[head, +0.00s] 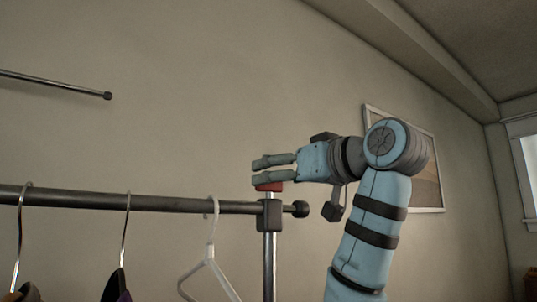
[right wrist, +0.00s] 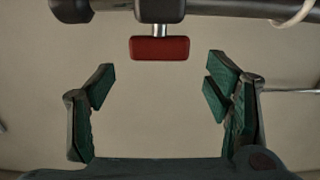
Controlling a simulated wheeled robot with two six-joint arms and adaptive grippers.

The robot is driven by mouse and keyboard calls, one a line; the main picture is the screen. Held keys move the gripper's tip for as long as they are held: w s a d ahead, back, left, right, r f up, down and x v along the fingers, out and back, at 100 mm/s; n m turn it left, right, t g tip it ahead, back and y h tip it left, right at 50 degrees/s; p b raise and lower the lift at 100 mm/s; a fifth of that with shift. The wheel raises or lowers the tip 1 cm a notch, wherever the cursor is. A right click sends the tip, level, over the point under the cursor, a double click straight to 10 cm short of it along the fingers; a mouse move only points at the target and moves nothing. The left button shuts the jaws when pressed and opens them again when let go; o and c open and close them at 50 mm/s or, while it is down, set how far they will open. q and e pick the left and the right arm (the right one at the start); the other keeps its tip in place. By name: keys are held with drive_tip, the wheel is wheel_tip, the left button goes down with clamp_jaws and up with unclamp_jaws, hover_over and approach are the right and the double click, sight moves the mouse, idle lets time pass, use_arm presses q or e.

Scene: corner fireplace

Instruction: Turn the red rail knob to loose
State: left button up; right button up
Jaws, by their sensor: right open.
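The red rail knob (head: 269,187) sits on top of the dark joint block (head: 269,215) where the clothes rail meets its upright. In the right wrist view the red knob (right wrist: 160,48) is a wide bar on a short silver stem, lying crosswise ahead of the fingers. My right gripper (head: 262,170) is at the knob in the head view, its fingers just above and partly over it. In the right wrist view my right gripper (right wrist: 160,88) is open, with empty space between its pads and the knob beyond the tips. My left gripper is not in view.
A round end cap (head: 300,209) sticks out right. Another rod (head: 50,84) is at upper left. A framed picture (head: 428,160) hangs behind my arm.

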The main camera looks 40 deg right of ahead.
sight(269, 186)
drive_tip(key=w, duration=0.3)
drive_tip(key=shift+w+d+f, duration=0.25)
drive_tip(key=shift+w, duration=0.4)
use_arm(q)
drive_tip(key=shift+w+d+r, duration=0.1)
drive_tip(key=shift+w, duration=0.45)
use_arm(e)
drive_tip(key=c, duration=1.2)
drive_tip(key=shift+o, duration=0.2)
